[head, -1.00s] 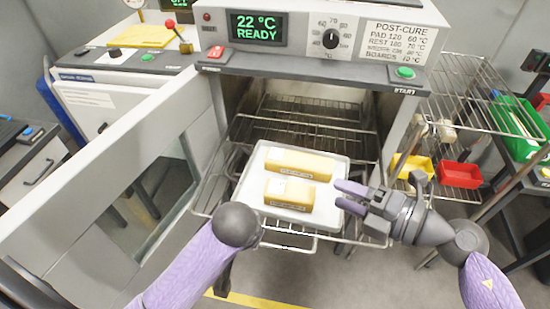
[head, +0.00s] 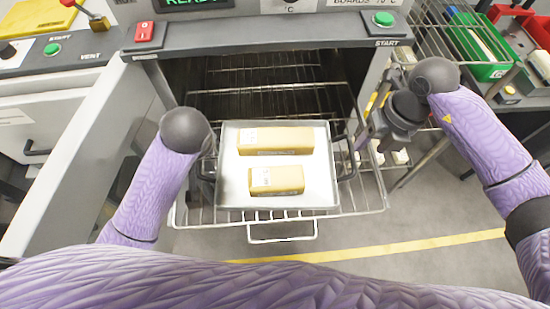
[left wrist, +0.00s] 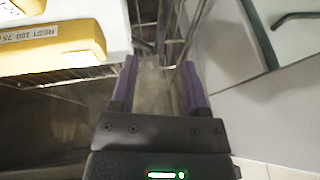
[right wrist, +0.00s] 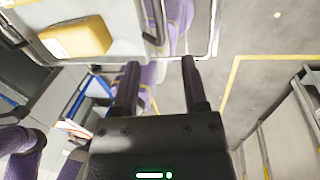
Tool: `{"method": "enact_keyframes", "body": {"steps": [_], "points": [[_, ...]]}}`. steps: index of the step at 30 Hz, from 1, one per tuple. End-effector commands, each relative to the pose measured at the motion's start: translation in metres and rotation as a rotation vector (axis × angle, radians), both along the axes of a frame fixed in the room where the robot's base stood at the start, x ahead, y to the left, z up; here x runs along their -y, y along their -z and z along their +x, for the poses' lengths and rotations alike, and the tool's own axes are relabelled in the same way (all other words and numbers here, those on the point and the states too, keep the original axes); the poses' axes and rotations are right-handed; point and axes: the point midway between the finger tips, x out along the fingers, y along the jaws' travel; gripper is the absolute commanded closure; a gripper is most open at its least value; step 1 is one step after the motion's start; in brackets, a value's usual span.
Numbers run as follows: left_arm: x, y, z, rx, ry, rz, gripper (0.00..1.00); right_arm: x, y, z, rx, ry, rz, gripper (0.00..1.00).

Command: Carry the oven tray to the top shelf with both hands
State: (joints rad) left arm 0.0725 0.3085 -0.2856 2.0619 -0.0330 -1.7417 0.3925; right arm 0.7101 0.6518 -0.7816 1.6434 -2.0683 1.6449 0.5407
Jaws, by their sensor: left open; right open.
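The oven tray (head: 228,190) is a pale shallow tray with a dark handle on each side. It lies level on a pulled-out wire rack and carries two tan boxes, a longer one (head: 276,140) and a shorter one (head: 276,180). My right gripper (head: 364,133) is open beside the right handle (head: 349,160). In the right wrist view its fingers (right wrist: 160,72) point toward the tray's edge and handle (right wrist: 150,22), with nothing gripped. My left gripper is mostly hidden behind its wrist in the head view. In the left wrist view its fingers (left wrist: 157,75) are open and empty beside the tray (left wrist: 116,28).
The wire rack (head: 282,232) sticks out of the open oven, with another shelf (head: 262,70) inside. The opened oven door (head: 95,140) stands at left. A wire shelf unit with a green bin (head: 490,70) is at right. Grey floor lies in front.

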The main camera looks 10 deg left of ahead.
Motion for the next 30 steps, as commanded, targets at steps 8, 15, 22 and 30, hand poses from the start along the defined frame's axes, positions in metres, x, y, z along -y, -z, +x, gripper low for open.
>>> {"method": "enact_keyframes", "body": {"steps": [8,15,22,30], "points": [[-0.013,0.048,0.018,-0.005,-0.001,0.002,0.41,-0.010,0.052,-0.002,-0.003,0.000,0.002,0.44],[-0.019,0.075,0.029,-0.003,-0.001,0.000,0.41,-0.016,0.081,-0.002,0.000,-0.001,0.003,0.44],[-0.021,0.080,0.031,-0.001,0.000,0.000,0.41,-0.016,0.087,-0.003,0.000,-0.001,0.001,0.44],[-0.021,0.080,0.031,-0.001,0.000,0.000,0.69,-0.016,0.087,-0.003,0.000,-0.001,0.001,0.71]]}}
